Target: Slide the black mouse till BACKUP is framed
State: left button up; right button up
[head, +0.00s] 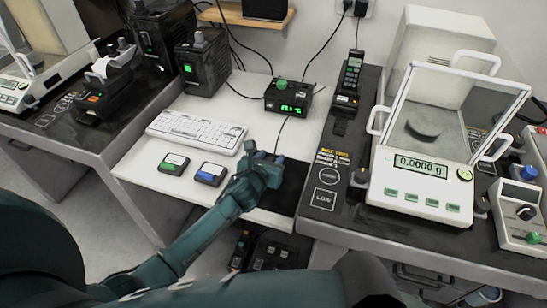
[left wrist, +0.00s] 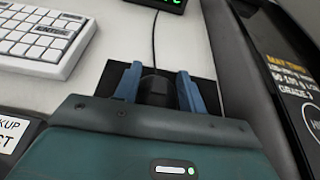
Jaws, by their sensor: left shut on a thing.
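The black mouse (left wrist: 154,88) sits between the two blue fingers of my left gripper (left wrist: 155,82), which is shut on it. Its cable runs straight away toward the back. In the head view my left gripper (head: 264,162) is low over the left part of the black mat (head: 291,187) and hides most of the mouse. Two small dark boxes stand left of it, one with a green band (head: 174,164) and one with a blue band (head: 210,174). A label ending in "KUP" (left wrist: 12,128) shows partly at the wrist view's left edge. My right gripper is out of view.
A white keyboard (head: 196,132) lies behind the two boxes. A black device with a green display (head: 289,98) stands behind the mat. A balance reading 0.0000 g (head: 421,185) stands on the raised dark table at right. The mat is bare right of my gripper.

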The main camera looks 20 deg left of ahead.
pick_arm(q)
jog(key=shift+s+a+f+p, duration=0.15)
jog(key=shift+a+f, duration=0.15)
jog(key=shift+a, duration=0.6)
jog(key=shift+w+a+f+p, duration=0.15)
jog(key=shift+a+f, duration=0.1)
jog(key=shift+a, duration=0.6)
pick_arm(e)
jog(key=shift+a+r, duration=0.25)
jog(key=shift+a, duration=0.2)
pick_arm(q)
jog(key=shift+s, duration=0.1)
jog(key=o, duration=1.1)
jog(key=shift+d+r, duration=0.1)
jog(key=shift+r, duration=0.05)
jog(key=shift+r, duration=0.1)
jog(key=shift+s+r, duration=0.1)
jog(key=p+v, duration=0.2)
jog(key=v, duration=1)
jog(key=shift+s+r, duration=0.1)
jog(key=shift+s, duration=0.2)
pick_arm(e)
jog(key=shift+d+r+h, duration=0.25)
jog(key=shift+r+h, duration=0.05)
